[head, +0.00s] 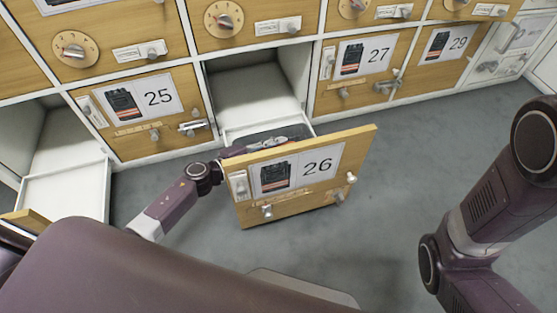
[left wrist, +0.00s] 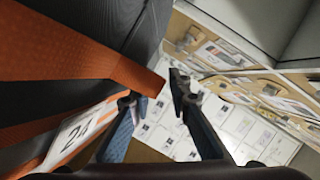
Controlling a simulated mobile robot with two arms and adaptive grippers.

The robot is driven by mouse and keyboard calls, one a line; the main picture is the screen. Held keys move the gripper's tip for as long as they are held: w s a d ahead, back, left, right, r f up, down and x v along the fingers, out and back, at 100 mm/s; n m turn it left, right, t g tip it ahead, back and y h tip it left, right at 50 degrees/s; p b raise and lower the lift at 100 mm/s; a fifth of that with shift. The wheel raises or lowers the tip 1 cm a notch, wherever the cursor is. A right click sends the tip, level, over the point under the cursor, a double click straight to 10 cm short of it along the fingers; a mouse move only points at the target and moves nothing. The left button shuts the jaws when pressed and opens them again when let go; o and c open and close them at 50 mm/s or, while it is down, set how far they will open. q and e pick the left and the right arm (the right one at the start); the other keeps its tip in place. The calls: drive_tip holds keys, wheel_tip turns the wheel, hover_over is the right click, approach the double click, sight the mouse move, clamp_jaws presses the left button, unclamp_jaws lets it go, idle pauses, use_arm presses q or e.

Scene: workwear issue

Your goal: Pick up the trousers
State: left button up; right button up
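Dark grey fabric with orange bands (left wrist: 75,50), which looks like the trousers, fills the left of the left wrist view, with a white numbered label below it. In the head view, a dark folded item (head: 275,136) lies in the pulled-out drawer 26, mostly hidden behind its front. My left gripper (head: 255,146) is at that drawer, just behind the front. In the left wrist view its fingers (left wrist: 152,90) stand apart, with an orange band's end close to the tips. I see no clear grip on it. My right gripper is out of view.
The wooden front of drawer 26 (head: 310,172) stands out over the grey floor. Shut doors 25 (head: 140,115) and 27 (head: 366,72) flank its opening. Another open compartment with a white drawer (head: 70,185) is at the left. My right arm stands over floor at the right.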

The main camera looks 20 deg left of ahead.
use_arm(q)
clamp_jaws()
drive_tip(key=shift+r, duration=0.2)
idle(0.3)
